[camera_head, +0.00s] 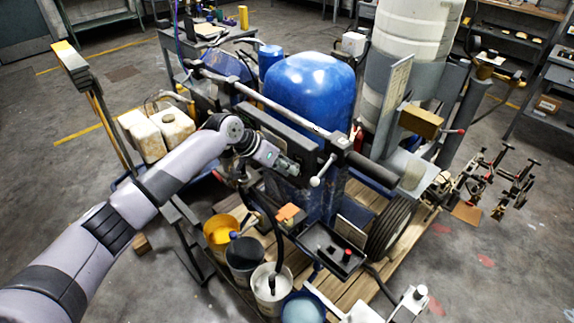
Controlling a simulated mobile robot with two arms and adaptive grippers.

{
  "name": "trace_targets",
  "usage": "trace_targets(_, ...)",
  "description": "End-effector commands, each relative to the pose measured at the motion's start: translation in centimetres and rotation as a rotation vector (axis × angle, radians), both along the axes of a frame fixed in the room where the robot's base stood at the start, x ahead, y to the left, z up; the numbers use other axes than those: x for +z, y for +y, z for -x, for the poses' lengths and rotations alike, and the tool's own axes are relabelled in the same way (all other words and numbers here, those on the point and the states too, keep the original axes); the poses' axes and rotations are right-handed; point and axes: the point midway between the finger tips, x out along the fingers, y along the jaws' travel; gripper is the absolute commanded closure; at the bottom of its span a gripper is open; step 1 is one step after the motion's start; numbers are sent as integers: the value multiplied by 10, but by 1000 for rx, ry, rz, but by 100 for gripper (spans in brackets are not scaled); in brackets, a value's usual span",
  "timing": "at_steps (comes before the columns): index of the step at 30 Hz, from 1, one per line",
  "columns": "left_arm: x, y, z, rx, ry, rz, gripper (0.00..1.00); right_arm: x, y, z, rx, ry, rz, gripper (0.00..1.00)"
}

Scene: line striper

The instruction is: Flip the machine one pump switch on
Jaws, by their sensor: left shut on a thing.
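The line striper machine stands in the middle, with a large blue tank (310,88) and a long grey handlebar (268,102). My left arm reaches in from the left. My left gripper (293,168) is at the dark panel (300,148) below the handlebar, its tips pointing right. It is shut on a small part there, which its fingers hide. I cannot make out the pump switch apart from the gripper. A lever with a white knob (315,182) stands just right of the fingertips.
Yellow (220,232), dark (245,258) and white (271,285) buckets stand below my gripper on the wooden pallet (345,285). A black tray (332,250) juts out to their right, near a wheel (391,228). White jugs (172,130) stand behind my arm.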

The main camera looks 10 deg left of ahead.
Motion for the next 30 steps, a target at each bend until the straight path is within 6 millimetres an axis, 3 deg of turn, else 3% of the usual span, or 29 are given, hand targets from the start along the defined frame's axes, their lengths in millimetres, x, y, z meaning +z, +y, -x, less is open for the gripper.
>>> trace_targets(8, 0, -1, 0, -3, 1, 2, 100, 0, -2, 0, 0, 0, 3, 60)
trace_targets(9, 0, -1, 0, -3, 1, 2, 85, 0, -3, 0, 0, 0, 3, 60)
trace_targets(18, 0, -1, 0, -1, 0, 2, 66, 0, -3, 0, 0, 0, 4, 60)
trace_targets(30, 7, 6, 3, 2, -2, 2, 66, 0, -4, 1, 1, 1, 4, 60)
